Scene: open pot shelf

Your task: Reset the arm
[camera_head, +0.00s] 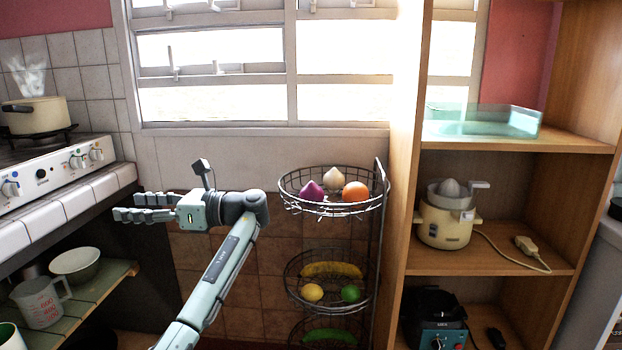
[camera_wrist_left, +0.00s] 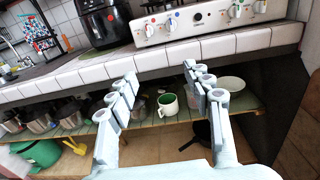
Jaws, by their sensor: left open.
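My left gripper (camera_head: 142,207) points left in the head view, in front of the counter's end and left of the wire basket stand. Its two fingers are apart with nothing between them. In the left wrist view the open fingers (camera_wrist_left: 160,95) face the tiled counter edge and the shelf below it. My left arm comes up from the bottom of the head view. My right gripper is in neither view.
A tiered wire basket (camera_head: 330,207) with fruit and vegetables stands right of my arm. A wooden shelf (camera_head: 490,267) holds a juicer (camera_head: 445,226). A steaming pot (camera_head: 38,117) sits on the stove.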

